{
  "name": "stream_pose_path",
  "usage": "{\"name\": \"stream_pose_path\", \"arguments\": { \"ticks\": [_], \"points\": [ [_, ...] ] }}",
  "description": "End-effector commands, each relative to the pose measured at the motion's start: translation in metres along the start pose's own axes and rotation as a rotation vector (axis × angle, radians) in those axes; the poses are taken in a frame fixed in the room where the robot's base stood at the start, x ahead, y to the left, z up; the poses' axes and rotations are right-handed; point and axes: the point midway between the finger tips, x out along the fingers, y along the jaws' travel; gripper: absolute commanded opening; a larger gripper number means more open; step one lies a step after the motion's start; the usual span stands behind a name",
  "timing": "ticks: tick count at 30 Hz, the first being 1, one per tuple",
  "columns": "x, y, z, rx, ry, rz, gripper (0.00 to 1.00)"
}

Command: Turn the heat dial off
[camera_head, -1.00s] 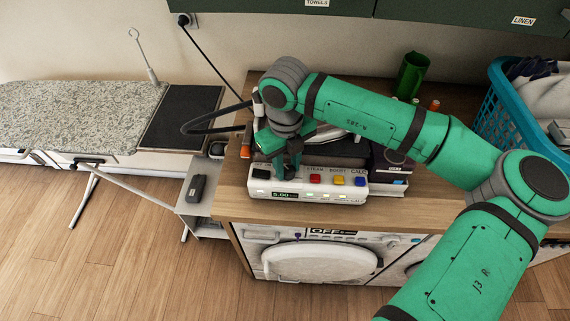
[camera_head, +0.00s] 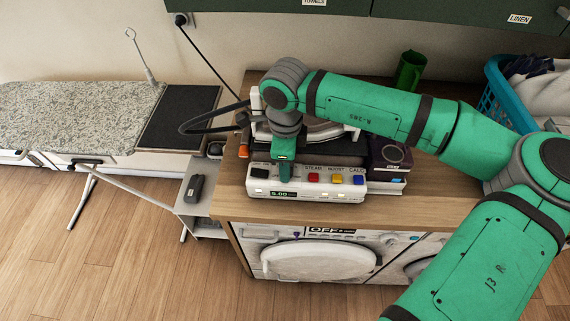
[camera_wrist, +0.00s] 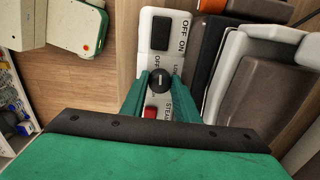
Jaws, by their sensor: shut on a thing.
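The heat dial (camera_wrist: 161,80) is a small black round knob with a pale mark, on the white control panel (camera_wrist: 158,58) of the ironing unit. Lettering beside it reads "OF…" and "LO…", partly covered. My gripper (camera_wrist: 158,88) is shut on the dial, with one green finger on each side of it. In the head view my gripper (camera_head: 286,174) points down onto the panel's front (camera_head: 318,190) and hides the dial. A red button (camera_wrist: 151,112) labelled STEAM lies close beside the fingers.
A black rocker switch (camera_wrist: 161,33) marked OFF and ON sits on the panel. Yellow (camera_head: 337,180) and blue buttons (camera_head: 358,180) are to the right. The iron (camera_head: 325,131) stands behind my gripper. A laundry basket (camera_head: 497,105) is at the right.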

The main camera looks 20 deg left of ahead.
Motion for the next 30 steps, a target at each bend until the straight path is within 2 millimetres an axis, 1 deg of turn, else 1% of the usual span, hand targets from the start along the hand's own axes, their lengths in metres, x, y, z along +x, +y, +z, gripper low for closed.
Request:
{"name": "stream_pose_path", "arguments": {
  "ticks": [6, 11, 28, 29, 30],
  "points": [
    [0.0004, 0.0027, -0.0013, -0.12, 0.0, 0.007, 0.05],
    [0.0004, 0.0028, -0.002, -0.171, -0.003, 0.007, 0.05],
    [0.0008, 0.0026, -0.0029, -0.201, -0.004, 0.006, 0.05],
    [0.0008, 0.0026, -0.0029, -0.201, -0.004, 0.006, 0.3],
    [0.0008, 0.0025, -0.0028, -0.201, -0.004, 0.006, 0.4]
  ]
}}
